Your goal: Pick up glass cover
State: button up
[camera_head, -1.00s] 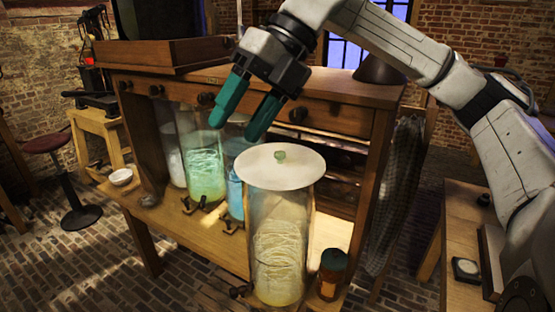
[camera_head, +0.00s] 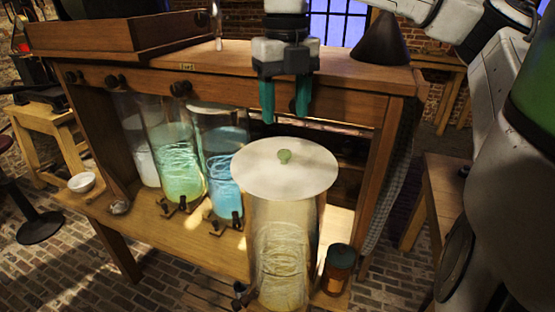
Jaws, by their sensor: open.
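The glass cover (camera_head: 262,172) is a pale round disc with a small green knob (camera_head: 285,156) at its middle. It lies flat on top of a tall clear glass jar (camera_head: 283,250) at the front of the wooden bench. My gripper (camera_head: 285,103) has two teal fingers pointing down, apart, with nothing between them. In the picture it is just above the knob, in front of the bench's drawer rail. It does not touch the cover; how far above or behind the knob it is, I cannot tell.
Behind stand a green-filled jar (camera_head: 178,165), a blue-filled jar (camera_head: 222,160) and a pale jar. A small brown bottle (camera_head: 337,268) stands right of the covered jar. A white bowl (camera_head: 82,182) sits at the left. A dark cone (camera_head: 382,42) stands on the bench top.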

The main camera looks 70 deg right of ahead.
aim_at(284, 152)
notch_tip(284, 152, down, 3)
jog(key=shift+w+f, duration=0.1)
jog(key=shift+f, duration=0.05)
jog(key=shift+f+p, duration=1.1)
jog(key=shift+f, duration=1.65)
jog(key=shift+r, duration=0.1)
grip_shut()
